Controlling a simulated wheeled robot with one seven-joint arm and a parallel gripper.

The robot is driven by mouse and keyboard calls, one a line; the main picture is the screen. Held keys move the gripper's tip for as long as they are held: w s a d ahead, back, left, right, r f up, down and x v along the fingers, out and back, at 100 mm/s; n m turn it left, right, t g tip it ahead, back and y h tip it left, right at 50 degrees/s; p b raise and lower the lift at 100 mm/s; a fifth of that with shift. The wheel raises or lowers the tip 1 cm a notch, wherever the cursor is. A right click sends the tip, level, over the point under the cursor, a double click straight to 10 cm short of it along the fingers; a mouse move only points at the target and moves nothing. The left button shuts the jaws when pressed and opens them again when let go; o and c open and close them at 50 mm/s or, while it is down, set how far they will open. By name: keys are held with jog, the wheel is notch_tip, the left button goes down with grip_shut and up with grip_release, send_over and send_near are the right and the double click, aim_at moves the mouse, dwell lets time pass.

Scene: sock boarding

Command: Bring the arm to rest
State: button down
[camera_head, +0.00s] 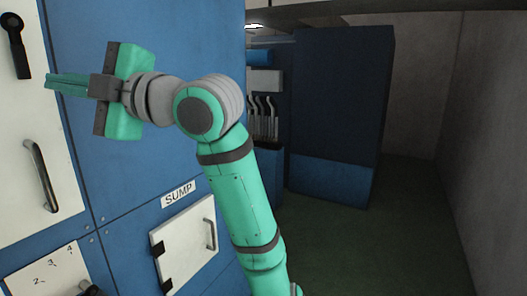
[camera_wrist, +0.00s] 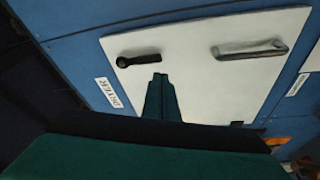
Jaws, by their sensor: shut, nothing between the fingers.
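My gripper (camera_head: 48,82) is at the upper left in the head view, pointing left, with its green fingers together and nothing between them. My green and grey arm rises from the lower middle and bends left at the elbow. In the wrist view the shut fingers (camera_wrist: 160,82) lie in front of a white door (camera_wrist: 200,75). The door has a black latch handle (camera_wrist: 138,60) and a grey bar handle (camera_wrist: 250,49). I cannot tell whether the fingertips touch the door.
A blue cabinet (camera_head: 190,60) carries a small white door (camera_head: 187,245) under a SUMP label (camera_head: 178,194). A white door with a bar handle (camera_head: 41,176) is at the left. A DRYER label (camera_wrist: 109,92) shows in the wrist view. Dark floor (camera_head: 400,250) at the right is clear.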

jog(key=w+d+f+m+t, duration=0.3)
jog(key=w+f+m, duration=0.15)
jog(key=f, duration=0.35)
jog(key=w+d+f+m+t+h, duration=0.1)
jog(key=w+d+f+m+t, duration=0.15)
jog(key=w+f+m, duration=0.4)
jog(key=w+d+f+m+t, duration=0.2)
jog(key=w+f+t, duration=0.2)
jog(key=f, duration=0.5)
jog(key=s+d+f+m+t+h, duration=0.1)
jog(key=d+f+m+t+h, duration=0.35)
jog(key=f, duration=0.85)
jog(key=s+d+f+m+t+h, duration=0.1)
jog(key=d+f+m+h, duration=0.45)
jog(key=f, duration=0.75)
jog(key=s+d+f+m+h, duration=0.35)
jog(key=s+d+f, duration=0.25)
jog(key=s+f, duration=0.35)
jog(key=s+d+f+m+h, duration=0.2)
jog(key=s+d+f+m, duration=0.3)
jog(key=s+f, duration=0.5)
jog(key=s+d+f+g+h, duration=0.1)
jog(key=s+d, duration=0.2)
jog(key=s, duration=0.8)
jog(key=s+d+f+g+h, duration=0.1)
jog(key=s+d, duration=0.2)
jog(key=s, duration=0.9)
jog(key=shift+s+d+n+h, duration=0.2)
jog(key=shift+d+n+h, duration=0.1)
jog(key=shift+n+h, duration=0.05)
